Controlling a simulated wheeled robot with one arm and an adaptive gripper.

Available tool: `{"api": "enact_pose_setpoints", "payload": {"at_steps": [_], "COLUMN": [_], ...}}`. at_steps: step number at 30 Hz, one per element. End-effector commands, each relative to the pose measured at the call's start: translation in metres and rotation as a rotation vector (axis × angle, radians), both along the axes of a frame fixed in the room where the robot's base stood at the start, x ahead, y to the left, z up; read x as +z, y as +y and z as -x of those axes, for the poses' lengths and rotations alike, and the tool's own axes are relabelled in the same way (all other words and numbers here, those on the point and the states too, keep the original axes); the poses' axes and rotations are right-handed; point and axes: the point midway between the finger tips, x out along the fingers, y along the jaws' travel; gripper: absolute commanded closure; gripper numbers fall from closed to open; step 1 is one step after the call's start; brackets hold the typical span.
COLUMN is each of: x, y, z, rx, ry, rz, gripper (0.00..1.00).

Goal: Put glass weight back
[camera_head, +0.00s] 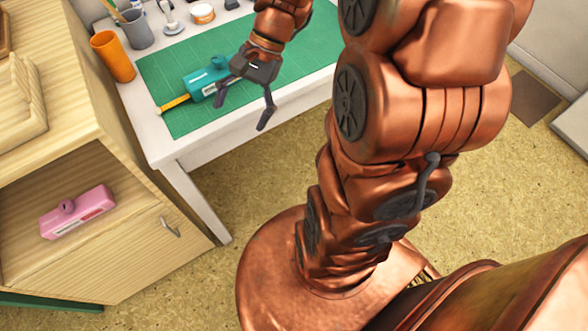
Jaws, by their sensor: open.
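I cannot make out a clear glass weight in the head view. A teal box with a knob on top (203,84) lies on the green mat (185,58) on the white table. A pink box with a similar knob (78,212) sits inside the open wooden cabinet (145,235) at the lower left. My gripper (243,110) is open over the front of the mat, just right of the teal box. One finger overlaps the teal box's right end in the picture; I cannot tell whether they touch.
An orange cup (113,57), a grey cup (136,30) and a small white jar (202,14) stand along the table's back and left. The cabinet stands close to the table's left side.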

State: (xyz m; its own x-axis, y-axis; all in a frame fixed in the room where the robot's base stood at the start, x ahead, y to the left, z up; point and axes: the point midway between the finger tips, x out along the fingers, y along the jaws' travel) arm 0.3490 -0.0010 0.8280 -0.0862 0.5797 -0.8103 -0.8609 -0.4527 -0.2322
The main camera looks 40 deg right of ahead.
Motion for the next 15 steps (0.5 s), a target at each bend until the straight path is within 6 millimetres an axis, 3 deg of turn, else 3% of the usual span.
{"api": "enact_pose_setpoints", "payload": {"at_steps": [1,6,15], "x": [0.000,-0.005,-0.012], "y": [0.011,0.026,0.016], "z": [0.017,0.071,0.145], "rx": [0.091,0.386,0.859], "ry": [-0.016,-0.060,-0.140], "rz": [0.038,0.153,0.326], "gripper": [0.14,0.14,0.14]}}
